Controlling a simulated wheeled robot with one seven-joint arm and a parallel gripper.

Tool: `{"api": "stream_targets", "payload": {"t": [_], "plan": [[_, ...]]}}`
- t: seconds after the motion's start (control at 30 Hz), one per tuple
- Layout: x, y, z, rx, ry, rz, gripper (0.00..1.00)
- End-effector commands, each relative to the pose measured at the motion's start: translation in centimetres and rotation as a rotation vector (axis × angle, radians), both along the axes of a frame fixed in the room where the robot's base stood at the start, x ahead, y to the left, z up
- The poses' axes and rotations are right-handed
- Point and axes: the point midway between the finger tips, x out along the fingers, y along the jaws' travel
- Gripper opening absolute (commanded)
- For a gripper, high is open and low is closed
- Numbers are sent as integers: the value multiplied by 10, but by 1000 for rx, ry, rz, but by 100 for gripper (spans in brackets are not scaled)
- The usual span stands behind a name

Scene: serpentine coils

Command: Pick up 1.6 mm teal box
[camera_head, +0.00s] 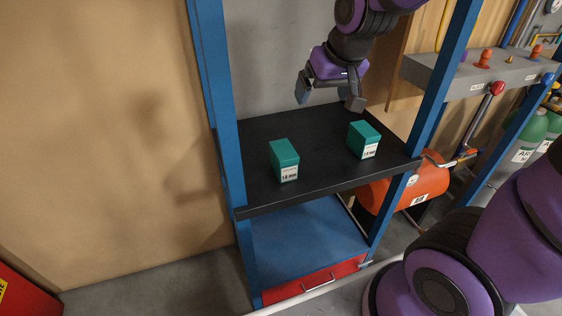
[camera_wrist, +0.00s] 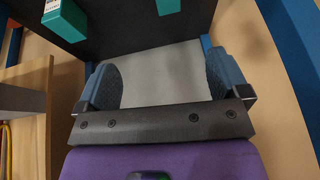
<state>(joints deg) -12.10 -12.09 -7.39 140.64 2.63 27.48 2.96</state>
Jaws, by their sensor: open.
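Two teal boxes stand on a black shelf (camera_head: 250,130) in the head view. The left box (camera_head: 284,153) is nearer the shelf's front left, and the right box (camera_head: 362,136) is toward the right. My gripper (camera_head: 328,96) is open and empty above the back of the shelf, apart from both boxes. In the wrist view its two blue-grey fingers are spread with nothing between them. Parts of two teal boxes, one (camera_wrist: 66,20) with a label, show at that view's top edge.
Blue posts (camera_head: 217,95) frame the shelf at left and right. A lower blue shelf (camera_head: 300,240) and a red drawer (camera_head: 315,285) are below. An orange cylinder (camera_head: 405,185) lies at the right. The shelf between the boxes is clear.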

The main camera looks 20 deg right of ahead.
Motion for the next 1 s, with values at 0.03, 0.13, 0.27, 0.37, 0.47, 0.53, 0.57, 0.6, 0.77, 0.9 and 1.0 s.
{"api": "stream_targets", "payload": {"t": [0.03,0.13,0.27,0.37,0.47,0.53,0.57,0.6,0.77,0.9,1.0], "plan": [[12,5,-15,-3,14,1,94],[33,13,-42,-10,21,-3,94],[58,22,-79,-27,26,-6,94],[73,29,-106,-44,27,-8,94],[84,34,-129,-59,25,-8,94],[89,36,-141,-69,24,-8,94],[91,37,-146,-72,23,-9,94],[93,38,-150,-76,23,-8,94],[98,39,-163,-85,21,-9,94],[104,38,-178,-86,22,-9,94],[109,38,-191,-85,22,-9,94]]}}
